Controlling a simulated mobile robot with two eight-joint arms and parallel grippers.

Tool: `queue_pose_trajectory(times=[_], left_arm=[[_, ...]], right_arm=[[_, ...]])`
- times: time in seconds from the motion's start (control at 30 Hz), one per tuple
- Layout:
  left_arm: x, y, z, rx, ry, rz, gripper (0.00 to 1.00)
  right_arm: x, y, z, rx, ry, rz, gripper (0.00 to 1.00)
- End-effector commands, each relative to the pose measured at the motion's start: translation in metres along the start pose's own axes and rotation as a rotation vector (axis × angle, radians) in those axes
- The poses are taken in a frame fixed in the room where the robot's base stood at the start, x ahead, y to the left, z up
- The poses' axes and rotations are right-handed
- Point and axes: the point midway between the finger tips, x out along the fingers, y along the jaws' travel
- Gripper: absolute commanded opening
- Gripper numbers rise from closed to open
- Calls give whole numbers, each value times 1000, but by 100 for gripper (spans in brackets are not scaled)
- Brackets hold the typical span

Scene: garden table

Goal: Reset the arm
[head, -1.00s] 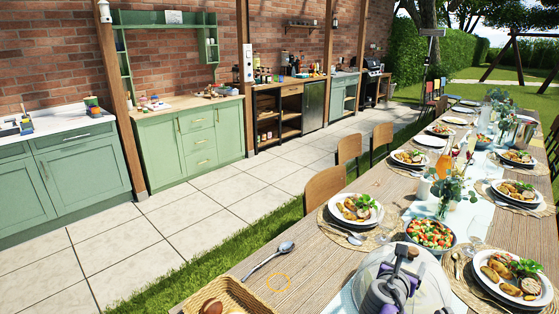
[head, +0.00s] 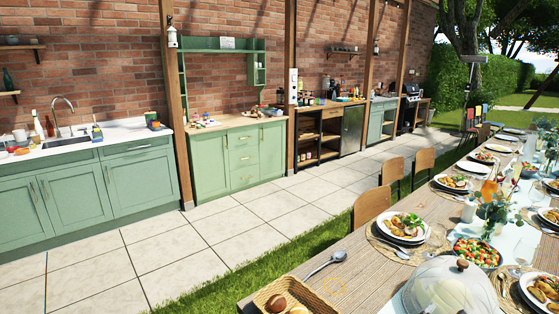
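Neither of my grippers shows in the head view. The long wooden garden table (head: 362,262) fills the lower right. A clear dome (head: 450,287) with a brown knob stands at its near end, and nothing touches the knob. A large spoon (head: 326,263) lies on the bare wood left of the dome. A wicker basket (head: 262,300) with bread rolls sits at the near left corner, cut by the lower edge.
Plates of food (head: 402,227), a salad bowl (head: 476,251) and a vase with greenery (head: 492,212) crowd the table. Wooden chairs (head: 370,206) line its left side. Green cabinets (head: 240,160) stand along the brick wall. The paved floor (head: 215,245) between is clear.

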Motion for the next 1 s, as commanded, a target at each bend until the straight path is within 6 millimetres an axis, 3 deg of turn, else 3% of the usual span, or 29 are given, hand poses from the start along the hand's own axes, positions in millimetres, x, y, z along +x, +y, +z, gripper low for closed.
queue_pose_trajectory(times=[0.03, 0.17, 0.3, 0.5, 0.67, 1.0], left_arm=[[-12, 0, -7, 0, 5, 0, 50], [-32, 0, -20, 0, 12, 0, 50], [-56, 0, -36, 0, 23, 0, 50], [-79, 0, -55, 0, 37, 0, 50], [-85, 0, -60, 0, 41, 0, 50], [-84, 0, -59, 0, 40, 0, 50]], right_arm=[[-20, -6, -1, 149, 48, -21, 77], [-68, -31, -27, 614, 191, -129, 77], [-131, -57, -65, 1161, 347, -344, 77], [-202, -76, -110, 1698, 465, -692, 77], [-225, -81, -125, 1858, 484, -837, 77], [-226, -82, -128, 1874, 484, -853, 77]])
